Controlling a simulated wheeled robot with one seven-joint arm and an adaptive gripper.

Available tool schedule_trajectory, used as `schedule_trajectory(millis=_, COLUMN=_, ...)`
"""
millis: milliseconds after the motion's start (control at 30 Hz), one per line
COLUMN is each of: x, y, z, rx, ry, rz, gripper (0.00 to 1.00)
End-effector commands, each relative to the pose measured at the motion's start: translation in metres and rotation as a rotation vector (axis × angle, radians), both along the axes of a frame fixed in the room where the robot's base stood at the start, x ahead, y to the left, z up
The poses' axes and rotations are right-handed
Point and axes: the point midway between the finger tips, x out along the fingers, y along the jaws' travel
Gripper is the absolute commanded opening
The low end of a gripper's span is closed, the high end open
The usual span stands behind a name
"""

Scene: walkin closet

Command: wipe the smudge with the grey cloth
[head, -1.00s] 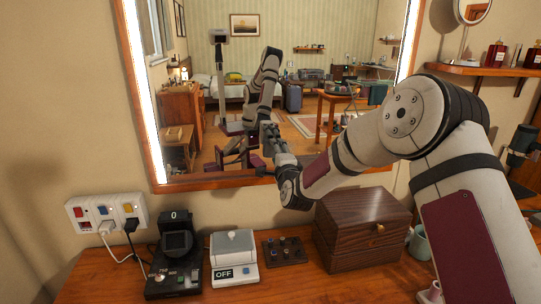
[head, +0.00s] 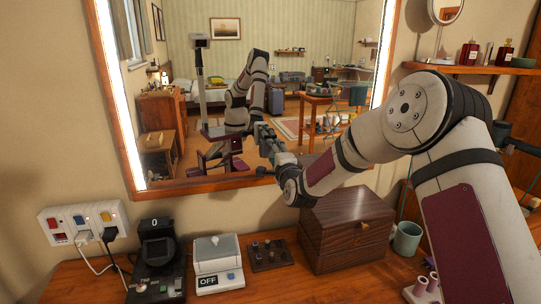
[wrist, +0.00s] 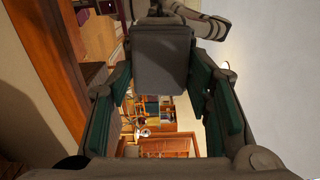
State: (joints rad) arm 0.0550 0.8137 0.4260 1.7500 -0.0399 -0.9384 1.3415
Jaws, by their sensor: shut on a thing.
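My gripper (head: 262,138) is raised in front of the lower part of the wall mirror (head: 200,165), close to the glass. In the wrist view its fingers (wrist: 163,95) are shut on the grey cloth (wrist: 162,62), a dark grey folded pad. The cloth is hard to make out in the head view, and I cannot tell whether it touches the glass. The mirror reflects my arm and the room behind me. I cannot make out a smudge; it may be hidden behind the gripper or the cloth.
A power strip (head: 83,224) is at left. A shelf (head: 470,70) is at upper right.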

Motion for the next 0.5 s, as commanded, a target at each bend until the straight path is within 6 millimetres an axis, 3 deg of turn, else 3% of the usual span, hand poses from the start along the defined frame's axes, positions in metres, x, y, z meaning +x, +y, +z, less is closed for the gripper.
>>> schedule_trajectory(millis=300, x=0.007, y=-0.026, z=0.0, rx=0.001, ry=-0.002, rz=-0.003, gripper=0.23)
schedule_trajectory(millis=500, x=0.009, y=-0.031, z=0.0, rx=0.001, ry=-0.002, rz=-0.002, gripper=0.23)
